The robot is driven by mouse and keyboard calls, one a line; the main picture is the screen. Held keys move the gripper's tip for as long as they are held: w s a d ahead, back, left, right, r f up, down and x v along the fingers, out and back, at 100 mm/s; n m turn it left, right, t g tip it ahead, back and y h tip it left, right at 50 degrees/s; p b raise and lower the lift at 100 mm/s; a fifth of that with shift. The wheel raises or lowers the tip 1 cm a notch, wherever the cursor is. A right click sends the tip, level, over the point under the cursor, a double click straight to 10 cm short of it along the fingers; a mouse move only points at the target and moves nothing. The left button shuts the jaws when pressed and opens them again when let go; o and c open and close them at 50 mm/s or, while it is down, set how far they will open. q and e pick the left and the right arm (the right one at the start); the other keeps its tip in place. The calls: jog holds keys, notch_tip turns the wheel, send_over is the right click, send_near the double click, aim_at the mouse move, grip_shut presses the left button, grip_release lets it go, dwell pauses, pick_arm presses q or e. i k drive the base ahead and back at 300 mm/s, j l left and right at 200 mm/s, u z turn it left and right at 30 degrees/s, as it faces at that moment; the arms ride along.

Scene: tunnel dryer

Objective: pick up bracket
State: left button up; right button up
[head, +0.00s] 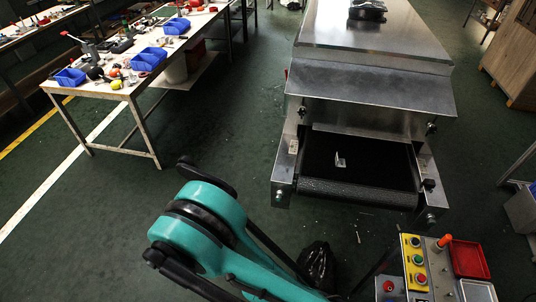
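A small pale metal bracket (340,160) lies on the black conveyor belt (385,165) at the open front end of the metal tunnel dryer (375,75). It looks L-shaped, with one part standing up from the belt. Nothing touches it except the belt. A teal and black arm of mine fills the lower middle of the head view, below and to the left of the belt.
A control box (418,262) with coloured buttons and a red tray (469,260) stand at the lower right. A workbench (130,88) with blue bins (148,59) and tools stands at the upper left. The floor between bench and dryer is mostly clear.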

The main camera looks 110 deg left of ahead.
aim_at(339, 162)
jog(key=u, duration=3.15)
